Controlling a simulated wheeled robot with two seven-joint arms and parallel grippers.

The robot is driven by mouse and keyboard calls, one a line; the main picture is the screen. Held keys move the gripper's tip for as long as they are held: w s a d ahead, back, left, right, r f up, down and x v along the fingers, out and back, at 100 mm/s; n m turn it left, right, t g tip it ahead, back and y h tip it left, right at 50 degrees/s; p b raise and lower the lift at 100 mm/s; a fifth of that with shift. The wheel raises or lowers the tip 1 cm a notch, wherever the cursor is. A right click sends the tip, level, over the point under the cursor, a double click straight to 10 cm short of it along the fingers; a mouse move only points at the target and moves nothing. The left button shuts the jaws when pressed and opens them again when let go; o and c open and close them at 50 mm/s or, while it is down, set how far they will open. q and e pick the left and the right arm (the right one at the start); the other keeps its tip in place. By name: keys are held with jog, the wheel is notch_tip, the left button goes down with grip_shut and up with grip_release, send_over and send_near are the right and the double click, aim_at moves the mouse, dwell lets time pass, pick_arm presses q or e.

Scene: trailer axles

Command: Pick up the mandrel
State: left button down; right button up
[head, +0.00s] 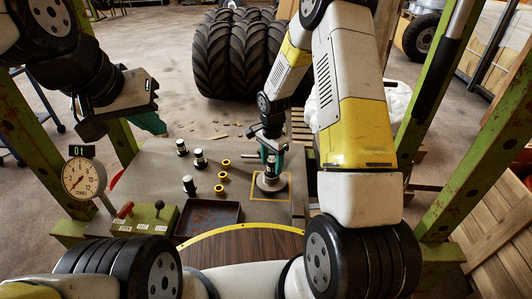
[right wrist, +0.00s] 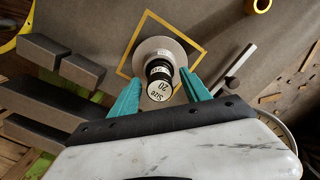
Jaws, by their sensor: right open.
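The mandrel (right wrist: 158,91), dark and pale with a round white top marked "Size 20", stands upright on a pale disc (right wrist: 178,50) inside a yellow square outline. In the head view the disc (head: 271,182) shows at the right of the table, with the mandrel partly hidden by my gripper. My right gripper (head: 271,157) is open, its teal fingers on either side of the mandrel; in the right wrist view (right wrist: 160,76) small gaps seem to show, but contact is unclear. My left gripper (head: 150,122) is away at the left; its jaw opening cannot be made out.
Other black-and-white cylinders (head: 189,185) and yellow rings (head: 220,188) stand or lie left of the disc. A dark tray (head: 208,218), green control box (head: 145,220) and dial gauge (head: 82,178) are nearer. Green posts (head: 460,195) flank the table; large tyres (head: 238,55) stand behind.

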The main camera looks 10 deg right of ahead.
grip_shut()
jog(key=shift+r, duration=0.1)
dwell(1.2)
